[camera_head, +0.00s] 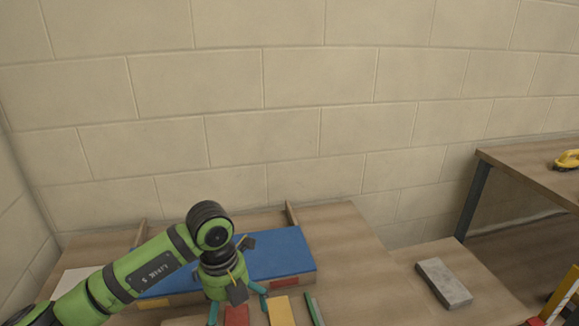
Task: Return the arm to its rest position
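My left arm, green and black, comes in from the lower left. Its gripper (238,308) points down in front of a blue-topped slab (280,252) on the wooden bench. The two teal fingers are spread apart. A red piece (237,317) shows between and below them, with a gap on each side; its lower part is cut off by the frame edge. My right gripper is not in view.
A yellow piece (281,312) and a thin green strip (315,308) lie right of the gripper. A grey block (443,283) lies on a wooden surface at right. A higher table (530,175) holds a yellow tool (567,160). A block wall stands behind.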

